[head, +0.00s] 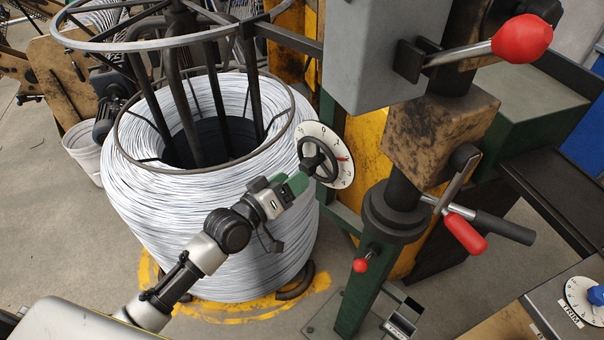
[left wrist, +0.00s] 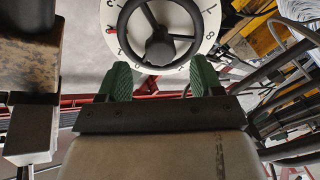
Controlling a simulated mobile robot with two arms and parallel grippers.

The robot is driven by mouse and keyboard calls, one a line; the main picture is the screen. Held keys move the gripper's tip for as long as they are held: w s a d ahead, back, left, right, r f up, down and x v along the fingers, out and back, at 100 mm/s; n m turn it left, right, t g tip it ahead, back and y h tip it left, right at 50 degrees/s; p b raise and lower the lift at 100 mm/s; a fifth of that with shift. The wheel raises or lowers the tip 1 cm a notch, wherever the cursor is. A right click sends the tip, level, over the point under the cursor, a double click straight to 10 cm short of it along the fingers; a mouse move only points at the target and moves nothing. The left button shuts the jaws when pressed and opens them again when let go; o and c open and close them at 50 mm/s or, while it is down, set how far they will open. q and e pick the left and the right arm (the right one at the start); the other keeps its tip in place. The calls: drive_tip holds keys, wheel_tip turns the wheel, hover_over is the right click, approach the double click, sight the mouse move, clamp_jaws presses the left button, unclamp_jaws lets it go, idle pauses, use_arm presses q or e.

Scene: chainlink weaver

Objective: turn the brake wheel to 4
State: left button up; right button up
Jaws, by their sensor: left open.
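The brake wheel (head: 320,160) is a black three-spoked handwheel in front of a white numbered dial (head: 342,172), beside the wire coil. A small red mark shows on the dial's right side in the head view. In the left wrist view the wheel (left wrist: 159,44) fills the top middle, its upper part cut off, and the red mark is at the dial's left. My left gripper (head: 297,180) is close to the wheel's near side. Its two green fingers (left wrist: 161,78) are apart, just below the wheel's rim, with nothing between them. I cannot tell whether they touch it. My right gripper is out of view.
A large coil of white wire (head: 150,195) stands behind my left arm, under a dark ring frame (head: 140,45). Right of the wheel are a green post (head: 360,285), a red-knobbed lever (head: 520,40), a red-handled lever (head: 465,232) and a TRIM dial (head: 580,311).

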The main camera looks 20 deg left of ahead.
use_arm(q)
drive_tip(key=w+n+p, duration=0.1)
drive_tip(key=n+p, duration=0.3)
drive_tip(key=n, duration=0.7)
drive_tip(key=w+d+n+p, duration=0.1)
drive_tip(key=n+p, duration=0.3)
drive_tip(key=n, duration=0.7)
drive_tip(key=w+d+n+p, duration=0.1)
drive_tip(key=n+p, duration=0.4)
drive_tip(key=n, duration=0.7)
drive_tip(key=shift+w+f, duration=0.1)
drive_tip(key=shift+w, duration=0.25)
drive_tip(key=shift+s+a, duration=0.1)
drive_tip(key=shift+s, duration=0.05)
drive_tip(key=shift+c, duration=0.8)
drive_tip(key=c, duration=0.6)
drive_tip(key=m+b, duration=0.7)
drive_tip(key=m, duration=0.4)
drive_tip(key=o, duration=0.5)
drive_tip(key=shift+o, duration=1.3)
